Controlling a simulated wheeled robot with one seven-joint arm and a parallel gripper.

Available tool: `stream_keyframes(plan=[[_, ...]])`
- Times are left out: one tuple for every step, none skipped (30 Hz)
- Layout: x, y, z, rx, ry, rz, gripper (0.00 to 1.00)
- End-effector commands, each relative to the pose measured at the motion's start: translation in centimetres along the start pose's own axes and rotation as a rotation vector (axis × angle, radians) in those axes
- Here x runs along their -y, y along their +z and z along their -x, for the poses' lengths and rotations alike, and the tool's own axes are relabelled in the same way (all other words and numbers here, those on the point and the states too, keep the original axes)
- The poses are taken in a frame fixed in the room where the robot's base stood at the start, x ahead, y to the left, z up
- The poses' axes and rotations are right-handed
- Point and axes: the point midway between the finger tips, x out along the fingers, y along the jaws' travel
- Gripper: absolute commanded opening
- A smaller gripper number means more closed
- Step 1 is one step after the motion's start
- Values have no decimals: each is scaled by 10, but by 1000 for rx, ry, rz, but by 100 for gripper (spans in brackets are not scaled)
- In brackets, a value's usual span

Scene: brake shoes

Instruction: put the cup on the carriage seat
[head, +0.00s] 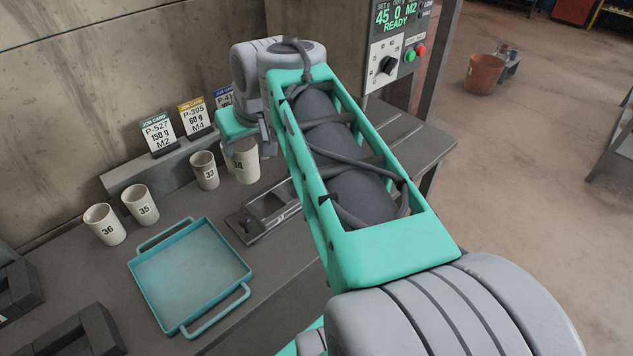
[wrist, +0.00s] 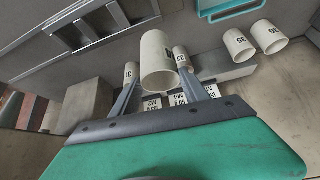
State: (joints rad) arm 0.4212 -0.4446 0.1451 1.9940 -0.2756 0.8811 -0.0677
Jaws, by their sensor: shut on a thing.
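A cream cup marked 34 (head: 246,163) is held upright by my gripper (head: 247,141), beside the cup marked 33. In the wrist view the held cup (wrist: 158,52) stands between my two grey fingers (wrist: 160,76), which are shut on it. I cannot tell how far its base is above the bench. A metal rail fixture (head: 270,212), which seems to bear the carriage, lies on the bench just in front of the cup. It also shows in the wrist view (wrist: 108,22). My arm covers its right end, and I cannot make out the seat clearly.
Cup 33 (head: 205,170), cup 35 (head: 141,204) and cup 36 (head: 104,224) stand to the left. A teal tray (head: 190,273) lies in front. Job cards (head: 160,134) stand on a ledge behind.

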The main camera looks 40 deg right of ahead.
Motion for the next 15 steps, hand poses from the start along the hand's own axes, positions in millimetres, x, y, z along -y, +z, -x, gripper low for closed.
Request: stream_keyframes(plan=[[-26,9,6,-4,17,-21,0],[-38,13,14,-4,21,-26,0],[-53,19,23,-2,25,-31,0],[-64,25,30,-1,28,-35,0],[-74,31,37,0,31,-41,0],[-87,40,46,0,36,-48,0],[-95,46,53,1,39,-52,0],[-102,52,59,1,42,-56,0],[-110,61,66,1,44,-62,0],[-116,67,71,2,46,-65,0],[-120,72,76,3,46,-68,0],[-125,78,81,3,48,-70,0],[-127,81,84,3,48,-73,0],[-129,84,86,3,48,-73,0],[-131,87,89,3,48,-72,0]])
